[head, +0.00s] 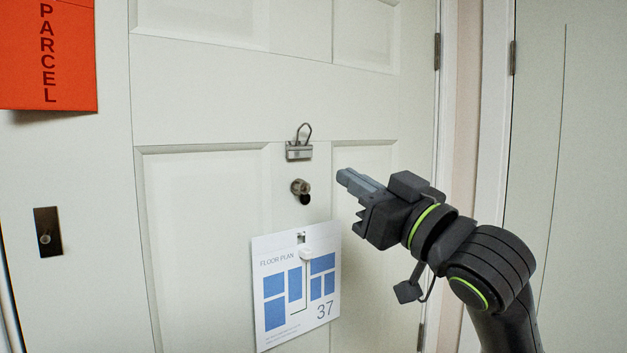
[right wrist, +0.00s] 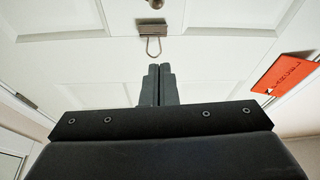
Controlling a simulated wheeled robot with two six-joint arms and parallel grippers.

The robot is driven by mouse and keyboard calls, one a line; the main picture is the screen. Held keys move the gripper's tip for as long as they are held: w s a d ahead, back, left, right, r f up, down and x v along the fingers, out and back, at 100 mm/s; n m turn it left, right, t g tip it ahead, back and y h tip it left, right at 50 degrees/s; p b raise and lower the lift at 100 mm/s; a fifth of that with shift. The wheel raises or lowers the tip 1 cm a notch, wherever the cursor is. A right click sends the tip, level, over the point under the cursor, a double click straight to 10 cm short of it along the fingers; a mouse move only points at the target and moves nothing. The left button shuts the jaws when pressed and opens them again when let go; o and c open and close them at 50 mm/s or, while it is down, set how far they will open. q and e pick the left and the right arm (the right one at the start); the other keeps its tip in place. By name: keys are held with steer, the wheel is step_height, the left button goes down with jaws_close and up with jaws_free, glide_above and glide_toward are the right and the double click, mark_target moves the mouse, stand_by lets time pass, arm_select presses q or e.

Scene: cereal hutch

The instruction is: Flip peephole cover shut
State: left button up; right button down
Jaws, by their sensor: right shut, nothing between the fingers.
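The peephole (head: 300,186) is a small round metal fitting on the white panelled door (head: 220,100), below a silver clip. A small dark piece (head: 305,199) at its lower right looks like the peephole cover; it is too small to tell its exact position. In the right wrist view the peephole (right wrist: 155,4) is cut off by the top edge. My right gripper (head: 345,180) is shut and empty, to the right of the peephole and apart from it in the head view. Its closed fingers also show in the right wrist view (right wrist: 158,72). My left gripper is not in view.
The silver clip (head: 299,152) with a wire loop sits above the peephole. A floor plan card (head: 280,330) hangs below it. An orange parcel sign (head: 75,60) is at upper left, above a dark lock plate (head: 47,232). Door hinges (head: 437,52) are at right.

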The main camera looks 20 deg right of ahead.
mark_target(296, 142)
steer(key=p+x, duration=0.2)
steer(key=x, duration=0.3)
steer(key=p+x, duration=0.3)
steer(key=x, duration=0.2)
steer(key=shift+w+r, duration=0.1)
steer(key=shift+r, duration=0.2)
step_height(296, 142, down, 3)
steer(key=shift+d+f+p, duration=0.1)
steer(key=shift+f+p, duration=0.1)
steer(key=shift+p, duration=0.45)
steer(key=shift+d+f, duration=0.15)
steer(key=shift+f, duration=0.5)
